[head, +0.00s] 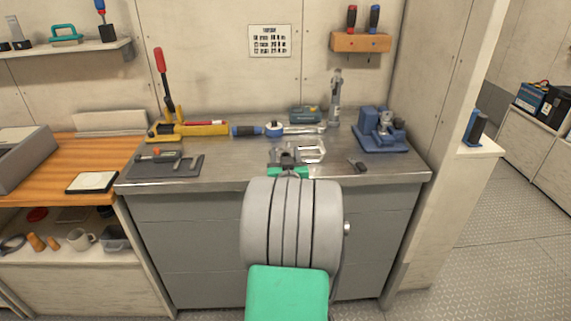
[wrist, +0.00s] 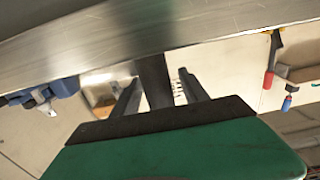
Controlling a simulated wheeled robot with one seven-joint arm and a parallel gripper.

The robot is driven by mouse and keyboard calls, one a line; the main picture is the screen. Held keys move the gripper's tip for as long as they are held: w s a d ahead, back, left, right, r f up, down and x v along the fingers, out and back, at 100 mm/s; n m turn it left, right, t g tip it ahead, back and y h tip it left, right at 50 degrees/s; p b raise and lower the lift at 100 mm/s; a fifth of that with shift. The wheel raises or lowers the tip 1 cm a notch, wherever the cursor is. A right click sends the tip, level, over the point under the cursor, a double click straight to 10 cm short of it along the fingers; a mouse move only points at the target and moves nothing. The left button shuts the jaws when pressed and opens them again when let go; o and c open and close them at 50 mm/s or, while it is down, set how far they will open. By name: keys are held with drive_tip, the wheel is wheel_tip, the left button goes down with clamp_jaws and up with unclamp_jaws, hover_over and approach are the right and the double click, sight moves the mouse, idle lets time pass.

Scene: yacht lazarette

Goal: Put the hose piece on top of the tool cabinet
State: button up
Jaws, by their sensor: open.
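The grey tool cabinet (head: 190,235) stands ahead, with a bright metal top (head: 225,168). I cannot pick out the hose piece with certainty. A small dark piece (head: 357,166) lies on the top near its front right, too small to tell what it is. My gripper (head: 287,158) is over the front middle of the top, partly hidden behind my arm. In the wrist view my gripper (wrist: 160,95) shows its two dark fingers apart. A dark upright shape shows between them; I cannot tell whether it is a gripper part or a thing behind.
A blue vise (head: 383,132) stands at the top's right. A yellow tool with a red handle (head: 185,130), a blue-handled tool (head: 247,131) and an upright grey tool (head: 335,98) stand or lie at the back. A dark plate (head: 180,168) is front left. A wooden bench (head: 95,155) adjoins on the left.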

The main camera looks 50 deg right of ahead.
drive_tip(key=shift+c, duration=0.4)
clamp_jaws()
